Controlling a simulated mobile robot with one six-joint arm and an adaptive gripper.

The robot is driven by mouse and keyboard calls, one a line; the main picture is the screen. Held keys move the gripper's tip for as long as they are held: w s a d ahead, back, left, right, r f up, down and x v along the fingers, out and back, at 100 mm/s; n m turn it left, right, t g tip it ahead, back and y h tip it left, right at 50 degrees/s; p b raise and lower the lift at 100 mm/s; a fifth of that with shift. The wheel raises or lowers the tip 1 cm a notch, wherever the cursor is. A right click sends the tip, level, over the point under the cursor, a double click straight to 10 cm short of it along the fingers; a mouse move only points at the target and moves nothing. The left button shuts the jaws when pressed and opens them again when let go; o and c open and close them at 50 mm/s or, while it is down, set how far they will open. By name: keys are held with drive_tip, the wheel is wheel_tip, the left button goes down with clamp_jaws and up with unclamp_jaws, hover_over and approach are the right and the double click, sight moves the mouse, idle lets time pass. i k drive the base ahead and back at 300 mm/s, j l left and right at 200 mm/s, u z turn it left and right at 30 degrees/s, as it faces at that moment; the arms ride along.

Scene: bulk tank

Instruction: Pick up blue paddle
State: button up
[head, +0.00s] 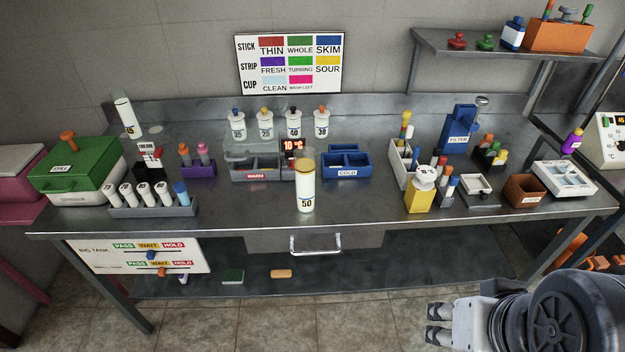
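I cannot tell for sure which thing is the blue paddle.
The metal table (250,215) carries a green box (80,172), a grey rack (150,211), a blue COLD tray (346,172), a tall cup marked 50 (305,190) and a yellow bottle (419,196). A drawer handle (315,250) sticks out in front. A wall shelf (470,45) hangs upper right.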

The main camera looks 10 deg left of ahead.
sight(416, 150)
drive_tip(key=i+u, duration=0.2)
drive_tip(key=i, duration=0.5)
drive_tip(key=i+l+u, duration=0.25)
drive_tip(key=i, duration=0.4)
